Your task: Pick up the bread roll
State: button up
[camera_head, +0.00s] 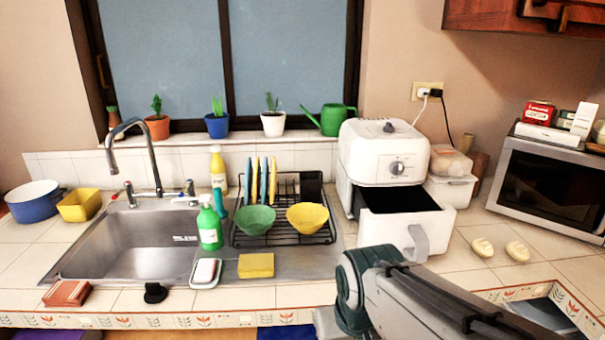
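Two small cream-coloured rolls lie on the tiled counter to the right of the air fryer. The left bread roll (482,247) and the right bread roll (517,251) sit close together but apart, each with faint marks on top. My arm comes in from the lower right, with a joint low in the middle of the picture, left of the rolls. My gripper does not show, so its fingers and anything in them are hidden.
The white air fryer (384,155) stands left of the rolls with its drawer (400,230) pulled out. A microwave (548,190) stands behind right. A clear container (450,188) is behind the drawer. A sink (130,245) and dish rack (283,236) are left. Tiles around the rolls are clear.

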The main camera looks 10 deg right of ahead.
aim_at(482, 248)
jog(key=z, duration=1.45)
jog(key=i, duration=0.65)
